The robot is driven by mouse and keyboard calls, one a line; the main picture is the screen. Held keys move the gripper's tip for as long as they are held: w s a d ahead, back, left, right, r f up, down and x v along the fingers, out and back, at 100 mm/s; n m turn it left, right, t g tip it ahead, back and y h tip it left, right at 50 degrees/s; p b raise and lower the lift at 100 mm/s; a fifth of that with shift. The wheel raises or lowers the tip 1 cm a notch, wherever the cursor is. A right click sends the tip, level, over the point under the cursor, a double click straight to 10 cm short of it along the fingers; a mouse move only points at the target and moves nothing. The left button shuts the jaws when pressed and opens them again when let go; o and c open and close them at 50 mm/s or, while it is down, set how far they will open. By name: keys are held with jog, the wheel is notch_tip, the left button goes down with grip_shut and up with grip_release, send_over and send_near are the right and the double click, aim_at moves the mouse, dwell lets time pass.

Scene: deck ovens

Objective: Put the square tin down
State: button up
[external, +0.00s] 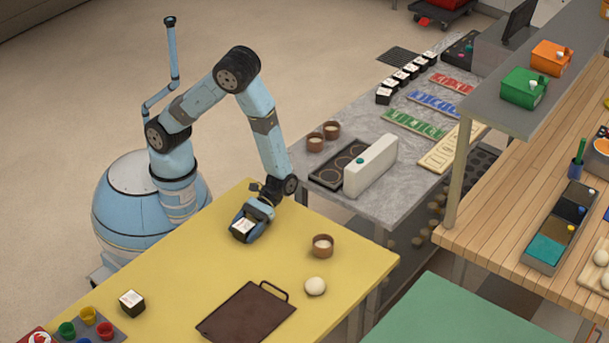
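A small square tin (243,227), black with a white top, is between the blue fingers of my gripper (249,224). My gripper points down over the back of the yellow table (330,215) and appears shut on the tin. The tin looks roughly level, at or just above the tabletop; I cannot tell whether it touches. The fingers hide part of its sides. A second, similar square tin (132,301) stands on the table at the front left.
A brown bowl (322,245), a white ball of dough (315,286) and a dark board with a handle (246,314) are on the yellow table. A tray of coloured cups (84,330) is at the front left corner. The tabletop left of the board is clear.

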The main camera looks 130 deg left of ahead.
jog(key=o, duration=0.3)
jog(key=shift+o, duration=0.2)
jog(key=v, duration=1.1)
jog(key=shift+a+r, duration=0.15)
jog(key=shift+a, duration=0.25)
jog(key=shift+r, duration=0.3)
jog(key=s+d+r+m+t+y, duration=0.1)
jog(key=s+r+m+t+y, duration=0.1)
jog(key=s+r+m+y, duration=0.4)
jog(key=s+d+r+m+t+y, duration=0.1)
jog(key=s+r+m+t+y, duration=0.2)
jog(key=r, duration=1.8)
jog(key=s+m+y, duration=0.4)
jog(key=s+m, duration=0.5)
jog(key=s, duration=0.3)
jog(key=shift+s+r+t, duration=0.15)
jog(key=shift+s+t, duration=0.1)
jog(key=shift+t, duration=0.05)
